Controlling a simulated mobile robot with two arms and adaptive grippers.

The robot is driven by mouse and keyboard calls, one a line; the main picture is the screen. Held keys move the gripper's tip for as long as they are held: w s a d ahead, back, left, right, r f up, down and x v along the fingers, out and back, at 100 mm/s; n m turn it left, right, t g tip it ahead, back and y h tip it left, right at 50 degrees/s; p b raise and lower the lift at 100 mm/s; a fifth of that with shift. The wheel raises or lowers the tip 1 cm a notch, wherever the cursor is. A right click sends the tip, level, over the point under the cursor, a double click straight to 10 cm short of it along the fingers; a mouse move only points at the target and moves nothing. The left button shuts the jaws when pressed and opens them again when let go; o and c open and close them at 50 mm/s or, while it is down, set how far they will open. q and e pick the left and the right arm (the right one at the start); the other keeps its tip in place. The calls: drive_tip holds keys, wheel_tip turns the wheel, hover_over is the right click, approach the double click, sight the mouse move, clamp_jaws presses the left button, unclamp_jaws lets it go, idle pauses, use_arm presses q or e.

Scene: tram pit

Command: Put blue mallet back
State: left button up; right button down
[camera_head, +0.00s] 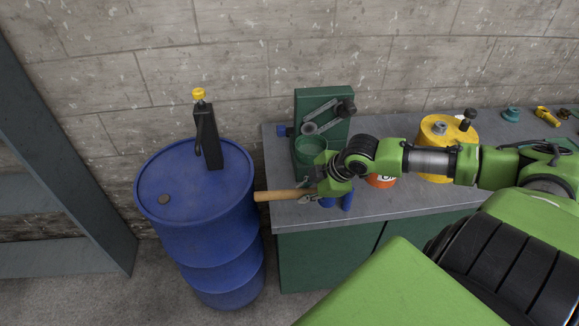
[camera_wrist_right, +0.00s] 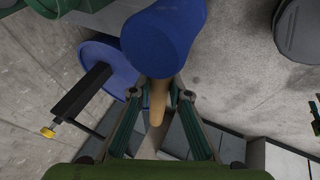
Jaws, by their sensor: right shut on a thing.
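The blue mallet has a blue head (camera_head: 347,199) and a wooden handle (camera_head: 283,195). My right gripper (camera_head: 315,193) is shut on it near the head. The handle points left past the bench's front left corner towards the blue barrel. In the right wrist view the blue head (camera_wrist_right: 165,40) fills the upper middle, and the handle (camera_wrist_right: 158,98) runs between the fingers of my right gripper (camera_wrist_right: 160,95). A green holder (camera_head: 311,150) stands on the bench just behind the gripper, in front of an upright green panel (camera_head: 303,103) with wrenches. My left gripper is out of view.
The blue barrel (camera_head: 200,225) stands left of the bench (camera_head: 390,215), with a black yellow-topped tool (camera_head: 207,135) on its lid. A yellow canister (camera_head: 437,130) and an orange object (camera_head: 381,181) stand right of the panel, partly behind my arm. A stone wall closes the back.

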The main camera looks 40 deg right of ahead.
drive_tip(key=shift+w+d+r, duration=0.3)
drive_tip(key=shift+d+r, duration=0.05)
drive_tip(key=shift+r, duration=0.2)
drive_tip(key=w+a+f, duration=0.1)
drive_tip(key=w+f, duration=0.2)
drive_tip(key=w, duration=0.1)
drive_tip(key=w+a+f+b, duration=0.1)
drive_tip(key=w+f, duration=0.2)
drive_tip(key=w, duration=0.1)
drive_tip(key=w+a+f+b, duration=0.1)
drive_tip(key=w+f, duration=0.1)
drive_tip(key=w, duration=0.2)
drive_tip(key=shift+w+f, duration=0.1)
drive_tip(key=shift+f, duration=0.3)
drive_tip(key=shift+w+f+b, duration=0.4)
drive_tip(key=shift+f+b, duration=0.05)
drive_tip(key=shift+b, duration=0.5)
drive_tip(key=f+b, duration=0.1)
drive_tip(key=b, duration=0.1)
drive_tip(key=f+b, duration=0.1)
drive_tip(key=shift+w+a+f, duration=0.15)
drive_tip(key=shift+w+f, duration=0.1)
drive_tip(key=shift+f, duration=0.35)
drive_tip(key=shift+r, duration=0.1)
